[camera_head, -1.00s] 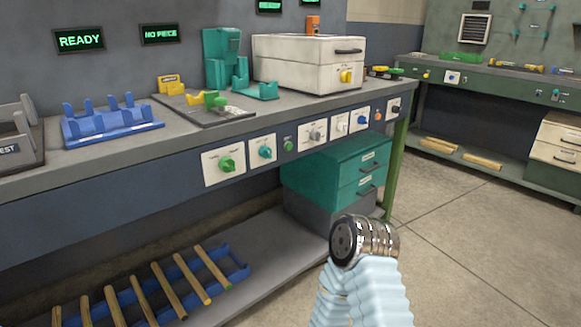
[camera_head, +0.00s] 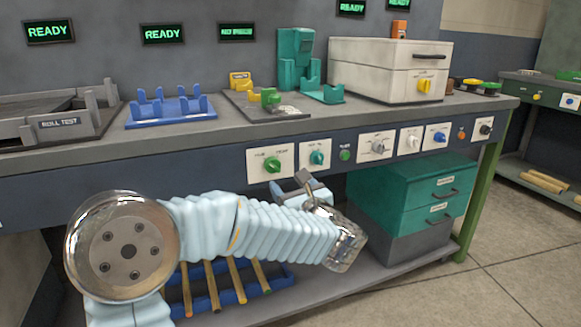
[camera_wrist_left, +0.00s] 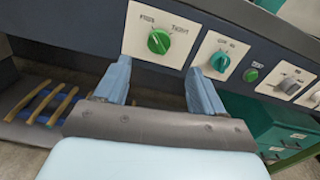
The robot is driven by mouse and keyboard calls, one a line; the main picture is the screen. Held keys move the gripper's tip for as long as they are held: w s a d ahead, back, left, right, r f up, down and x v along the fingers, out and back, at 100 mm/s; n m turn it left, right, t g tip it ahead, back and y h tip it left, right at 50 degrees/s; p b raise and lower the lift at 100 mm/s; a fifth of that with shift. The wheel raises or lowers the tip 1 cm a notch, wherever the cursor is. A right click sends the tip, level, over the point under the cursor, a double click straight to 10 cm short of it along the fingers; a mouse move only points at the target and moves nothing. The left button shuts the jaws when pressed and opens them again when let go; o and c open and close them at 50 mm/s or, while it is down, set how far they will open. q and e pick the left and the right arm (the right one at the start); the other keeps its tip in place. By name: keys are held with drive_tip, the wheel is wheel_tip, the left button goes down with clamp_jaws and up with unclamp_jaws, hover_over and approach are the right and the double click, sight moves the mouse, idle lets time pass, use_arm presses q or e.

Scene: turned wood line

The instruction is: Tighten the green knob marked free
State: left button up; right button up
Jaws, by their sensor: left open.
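The green knob (camera_head: 272,165) sits on a white plate at the left end of the control row on the bench front. In the left wrist view the green knob (camera_wrist_left: 158,42) stands out between two small labels; the left one seems to read FREE. My left gripper (camera_head: 303,183) is in front of the panel, just below and right of the knob. In the wrist view its blue fingers (camera_wrist_left: 160,85) are open and empty, either side of the line to the knob and apart from it. My right gripper is not in view.
A teal knob (camera_head: 317,158) is close on the right, then a small green button (camera_head: 345,155) and a grey knob (camera_head: 378,146). Teal drawers (camera_head: 405,200) stand below right. Wooden rods (camera_head: 235,280) lie on the lower shelf, behind my arm.

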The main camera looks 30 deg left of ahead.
sight(275, 167)
use_arm(q)
drive_tip(key=p+x, duration=0.2)
drive_tip(key=x, duration=0.9)
drive_tip(key=shift+c, duration=0.3)
drive_tip(key=shift+f, duration=0.1)
drive_tip(key=c, duration=1)
